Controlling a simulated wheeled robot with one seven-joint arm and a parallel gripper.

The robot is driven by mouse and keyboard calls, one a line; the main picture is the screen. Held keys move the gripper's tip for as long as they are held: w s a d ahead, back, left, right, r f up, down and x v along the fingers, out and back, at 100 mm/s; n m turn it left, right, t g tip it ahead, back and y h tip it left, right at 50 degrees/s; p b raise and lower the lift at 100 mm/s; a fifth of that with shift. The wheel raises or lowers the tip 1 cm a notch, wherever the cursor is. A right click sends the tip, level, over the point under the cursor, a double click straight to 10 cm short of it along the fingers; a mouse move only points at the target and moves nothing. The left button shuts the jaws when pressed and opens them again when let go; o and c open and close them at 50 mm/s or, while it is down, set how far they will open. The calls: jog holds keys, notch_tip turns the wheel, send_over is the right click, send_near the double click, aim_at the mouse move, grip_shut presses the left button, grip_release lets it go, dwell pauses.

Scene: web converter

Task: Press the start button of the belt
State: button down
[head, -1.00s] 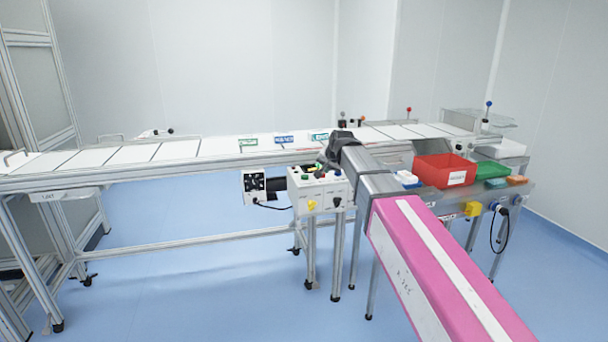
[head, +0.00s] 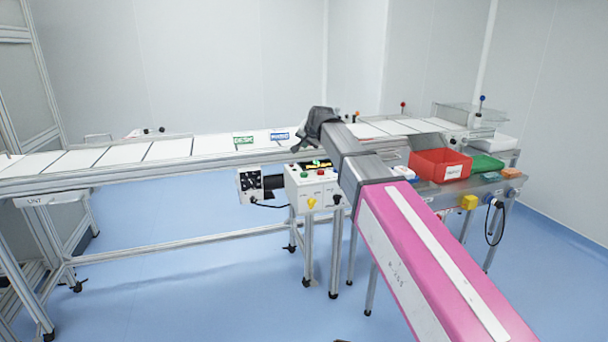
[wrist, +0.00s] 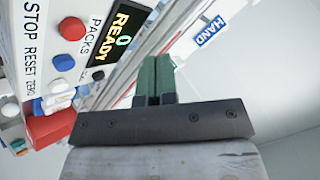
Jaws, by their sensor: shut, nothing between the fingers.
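The white control box (head: 298,196) stands at the front edge of the belt, with a green button (head: 304,175) and a red button (head: 320,172) on top. In the wrist view its panel (wrist: 30,75) shows a red button (wrist: 72,28) by the STOP label, a blue button (wrist: 65,61) by RESET and a small black one. A display (wrist: 120,30) reads "0 READY". No start button shows in the wrist view. My gripper (wrist: 156,62) is shut and empty, its green fingers beside the panel, apart from the visible buttons. In the head view its fingertips cannot be made out clearly.
The white belt (head: 165,150) carries a green-labelled card (head: 243,139) and a blue HAND card (head: 280,136). A red bin (head: 425,172) and a green bin (head: 487,165) stand to the right, near a yellow part (head: 468,202) on the bench front.

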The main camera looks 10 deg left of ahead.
aim_at(305, 173)
jog(key=shift+f, duration=4.1)
jog(key=shift+f, duration=0.1)
jog(key=shift+f, duration=0.3)
